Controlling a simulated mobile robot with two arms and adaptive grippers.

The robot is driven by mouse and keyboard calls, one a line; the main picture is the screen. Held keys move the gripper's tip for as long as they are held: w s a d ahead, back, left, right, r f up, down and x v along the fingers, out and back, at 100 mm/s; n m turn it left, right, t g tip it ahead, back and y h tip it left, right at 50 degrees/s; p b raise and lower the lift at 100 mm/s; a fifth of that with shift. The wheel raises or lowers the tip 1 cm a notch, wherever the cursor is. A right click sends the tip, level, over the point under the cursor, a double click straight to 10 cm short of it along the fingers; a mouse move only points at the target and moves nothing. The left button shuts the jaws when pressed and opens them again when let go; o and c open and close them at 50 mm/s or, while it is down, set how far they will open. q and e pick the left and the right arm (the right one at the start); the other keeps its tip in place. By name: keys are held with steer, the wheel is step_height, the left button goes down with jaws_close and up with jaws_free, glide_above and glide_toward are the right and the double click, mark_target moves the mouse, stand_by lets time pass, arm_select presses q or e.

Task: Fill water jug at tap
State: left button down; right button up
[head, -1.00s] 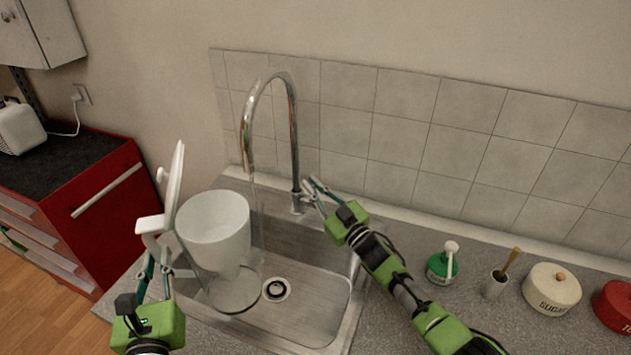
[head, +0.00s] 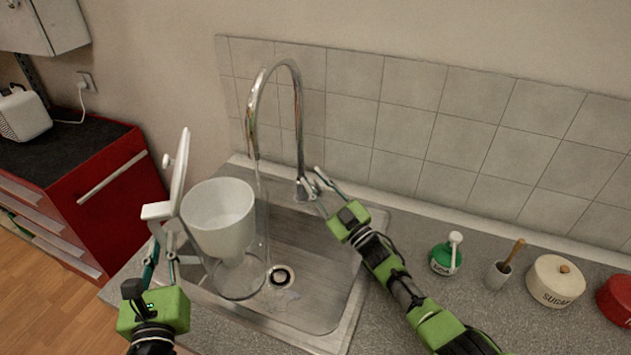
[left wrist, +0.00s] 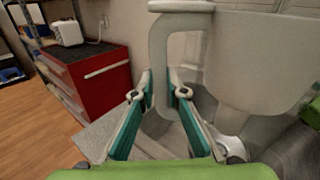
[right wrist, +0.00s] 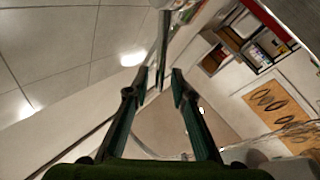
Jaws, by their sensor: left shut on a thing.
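The water jug (head: 219,218), with a white inner funnel and clear outer body, hangs upright over the left part of the sink (head: 318,312). Its white lid (head: 180,172) stands open. My left gripper (head: 160,255) is shut on the jug's white handle (left wrist: 158,50). The chrome tap (head: 298,110) arches over, with its spout end above the jug's right side. A thin clear streak runs down from the spout beside the white funnel; I cannot tell whether it enters the jug. My right gripper (head: 318,187) is at the tap's base by the lever, its fingers apart.
The drain (head: 281,277) lies right of the jug, with a pale wet-looking patch by it. A green soap bottle (head: 446,258), a brush pot (head: 497,276), a sugar tin (head: 554,281) and a red tin (head: 617,299) stand on the right counter. A red cabinet (head: 110,205) is at left.

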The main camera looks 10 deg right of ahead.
mark_target(205, 213)
arm_select(q)
steer(key=shift+r, duration=0.2)
arm_select(e)
steer(key=shift+r, duration=0.15)
step_height(205, 213, up, 10)
steer(key=shift+f, duration=0.15)
stand_by(0.4)
arm_select(q)
steer(key=shift+r, duration=0.2)
steer(key=shift+w+d, duration=0.2)
steer(key=shift+w, duration=0.05)
steer(key=w+d, duration=0.3)
steer(key=w, duration=0.1)
steer(key=w+d, duration=0.4)
steer(key=shift+d+f, duration=0.2)
steer(key=shift+d, duration=0.1)
arm_select(e)
steer(key=shift+w+d, duration=0.1)
steer(key=shift+w, duration=0.05)
arm_select(q)
steer(key=shift+s, duration=0.1)
steer(key=shift+s+a, duration=0.1)
steer(key=shift+a, duration=0.05)
